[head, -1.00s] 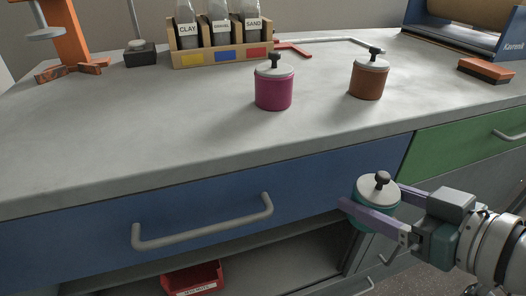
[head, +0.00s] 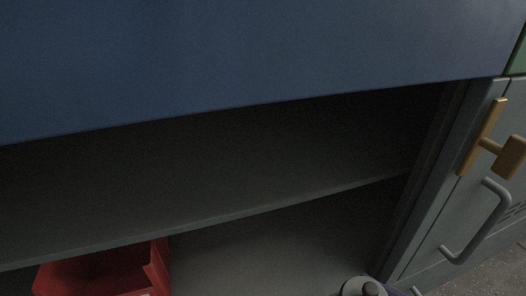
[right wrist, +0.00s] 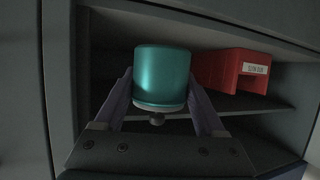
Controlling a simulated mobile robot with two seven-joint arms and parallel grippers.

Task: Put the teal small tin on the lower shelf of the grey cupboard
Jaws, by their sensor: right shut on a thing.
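The teal small tin (right wrist: 162,76) is between the purple fingers of my right gripper (right wrist: 163,92), which is shut on it. The right wrist view is upside down, so the knob shows below the body. In the head view only its grey lid and dark knob (head: 366,288) show at the bottom edge; the body is out of the picture. The open grey cupboard has a lower shelf (head: 265,250) and an upper shelf (head: 210,218). The tin is in front of the cupboard's opening; I cannot tell how far inside. My left gripper is not in view.
A red bin (head: 158,268) with a label sits on the lower shelf, left of the tin in the head view. The lower shelf between bin and right wall is clear. A grey door (head: 445,205) with a handle (head: 487,225) and a yellow latch (head: 490,140) are at right.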

